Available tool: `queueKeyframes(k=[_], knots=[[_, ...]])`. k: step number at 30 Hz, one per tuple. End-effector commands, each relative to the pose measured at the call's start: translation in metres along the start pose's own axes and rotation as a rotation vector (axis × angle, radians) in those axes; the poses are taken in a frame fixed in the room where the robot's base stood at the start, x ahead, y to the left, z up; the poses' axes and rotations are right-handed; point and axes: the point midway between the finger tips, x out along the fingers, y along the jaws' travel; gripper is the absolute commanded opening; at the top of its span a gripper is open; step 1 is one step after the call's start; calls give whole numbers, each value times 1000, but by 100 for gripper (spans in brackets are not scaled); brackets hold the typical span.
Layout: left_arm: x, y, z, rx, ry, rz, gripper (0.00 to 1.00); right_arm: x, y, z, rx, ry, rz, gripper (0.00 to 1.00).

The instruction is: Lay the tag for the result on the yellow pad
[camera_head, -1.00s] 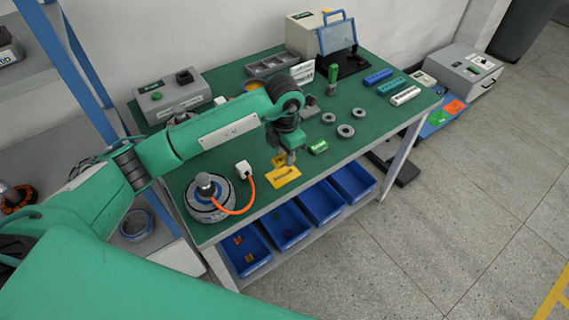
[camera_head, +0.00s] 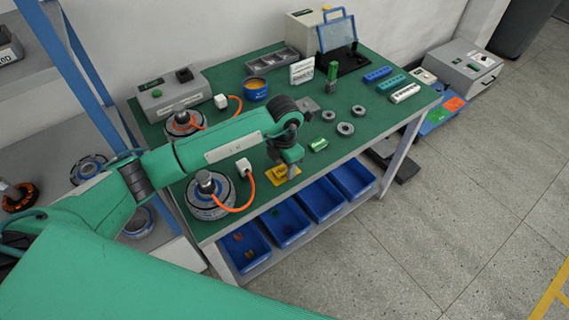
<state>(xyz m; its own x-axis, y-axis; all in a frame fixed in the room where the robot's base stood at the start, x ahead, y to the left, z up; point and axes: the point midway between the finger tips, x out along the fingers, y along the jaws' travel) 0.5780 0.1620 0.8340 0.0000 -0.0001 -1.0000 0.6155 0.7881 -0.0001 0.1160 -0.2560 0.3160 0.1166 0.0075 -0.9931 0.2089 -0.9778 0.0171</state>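The yellow pad (camera_head: 277,175) with dark lettering lies near the front edge of the green table. My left gripper (camera_head: 293,174) points down over its right part and hides some of it. I cannot tell whether its fingers are open or hold something; no tag shows clearly between them. A small green tag (camera_head: 318,145) with pale lettering lies on the table to the right of the pad. My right gripper is not in view.
A hub motor (camera_head: 210,196) with an orange cable and white connector (camera_head: 243,167) stands left of the pad. Grey rings (camera_head: 345,129) lie to the right. A tester box (camera_head: 170,95) stands at the back left. Blue bins (camera_head: 285,222) are below the table.

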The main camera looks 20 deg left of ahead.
Motion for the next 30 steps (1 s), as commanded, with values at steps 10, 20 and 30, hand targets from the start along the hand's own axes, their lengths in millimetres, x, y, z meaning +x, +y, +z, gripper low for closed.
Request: queueKeyframes(k=[10, 20, 30], knots=[[-2, 0, 0, 0, 0, 0, 52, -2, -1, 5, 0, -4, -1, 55], [-53, 1, 1, 2, -5, 3, 52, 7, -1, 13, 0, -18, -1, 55], [-113, 0, 0, 0, -2, 1, 52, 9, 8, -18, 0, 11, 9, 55]])
